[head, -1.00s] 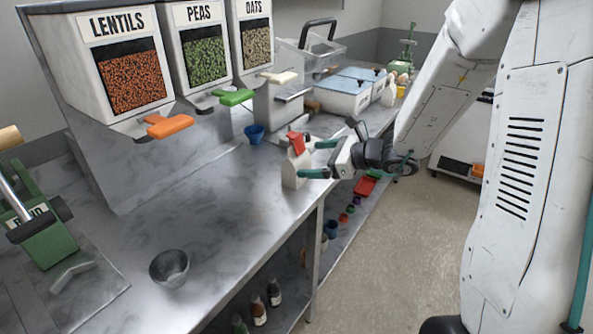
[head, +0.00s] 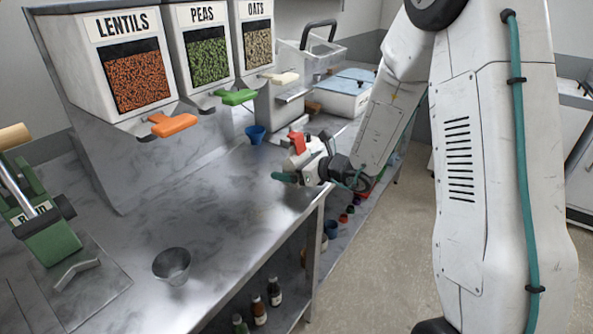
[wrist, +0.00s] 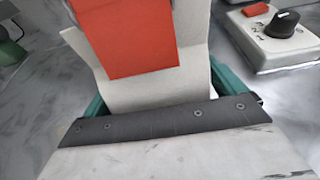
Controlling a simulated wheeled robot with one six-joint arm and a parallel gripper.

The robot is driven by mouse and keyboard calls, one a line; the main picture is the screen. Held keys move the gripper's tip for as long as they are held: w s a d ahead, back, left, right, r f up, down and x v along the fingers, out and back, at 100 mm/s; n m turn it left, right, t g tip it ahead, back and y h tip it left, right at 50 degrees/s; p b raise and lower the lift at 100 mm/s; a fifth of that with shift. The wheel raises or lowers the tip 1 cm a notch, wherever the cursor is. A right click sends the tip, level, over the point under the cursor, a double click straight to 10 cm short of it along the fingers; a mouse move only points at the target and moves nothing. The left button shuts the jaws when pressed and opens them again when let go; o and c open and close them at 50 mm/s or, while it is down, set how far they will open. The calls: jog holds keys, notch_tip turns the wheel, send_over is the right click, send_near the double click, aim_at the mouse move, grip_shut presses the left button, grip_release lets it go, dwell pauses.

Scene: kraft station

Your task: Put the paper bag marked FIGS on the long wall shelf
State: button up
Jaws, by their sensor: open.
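My gripper (head: 288,163) is open around the bag, one finger on each side. The far finger is mostly hidden in the head view. I cannot tell whether the fingers touch the bag. The long wall shelf is not in view.
LENTILS, PEAS and OATS dispensers (head: 207,55) line the back of the counter, with levers jutting forward. A metal bowl (head: 172,266) and green press (head: 45,235) stand at left, a blue cup (head: 255,134) behind the bag. Bottles (head: 260,310) sit below. The middle counter is clear.

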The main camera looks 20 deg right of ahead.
jog(key=shift+w, duration=0.1)
jog(key=c, duration=1.4)
jog(key=shift+o, duration=0.2)
